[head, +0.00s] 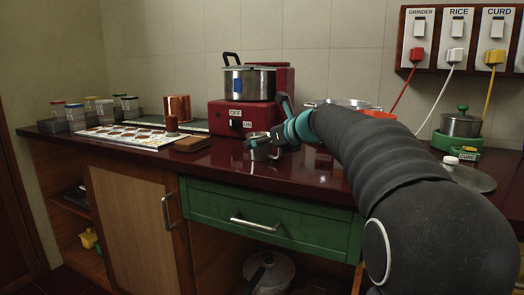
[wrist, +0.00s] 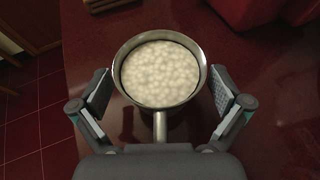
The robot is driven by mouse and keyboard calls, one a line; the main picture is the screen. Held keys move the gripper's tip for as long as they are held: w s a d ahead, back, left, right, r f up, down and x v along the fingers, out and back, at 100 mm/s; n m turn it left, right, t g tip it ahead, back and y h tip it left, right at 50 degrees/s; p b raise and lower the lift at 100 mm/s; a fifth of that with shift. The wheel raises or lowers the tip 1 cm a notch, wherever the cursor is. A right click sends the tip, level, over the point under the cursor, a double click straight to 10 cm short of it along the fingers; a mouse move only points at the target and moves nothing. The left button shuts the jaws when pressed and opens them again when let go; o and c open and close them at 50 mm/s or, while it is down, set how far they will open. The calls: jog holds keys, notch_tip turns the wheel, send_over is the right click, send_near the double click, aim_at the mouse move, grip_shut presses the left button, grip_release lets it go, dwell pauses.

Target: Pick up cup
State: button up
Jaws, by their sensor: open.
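The cup (head: 262,150) is a small metal vessel standing on the dark red counter near its front edge. In the wrist view the cup (wrist: 198,62) shows from above as a round steel rim full of a pale, lumpy, frothy content. Its handle points down the picture toward my gripper's palm. My gripper (wrist: 166,92) is open, with one finger pad on each side of the cup and a gap on both sides. In the head view my gripper (head: 282,136) is at the cup and partly covers it.
A red stove box (head: 222,120) with a steel pot (head: 248,82) stands behind the cup. A wooden block (head: 192,144), a patterned board (head: 125,136) and a copper vessel (head: 177,107) lie to the left. The counter's front edge (head: 230,180) is close to the cup.

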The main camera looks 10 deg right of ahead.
jog(key=c, duration=1.7)
jog(key=shift+r, duration=0.2)
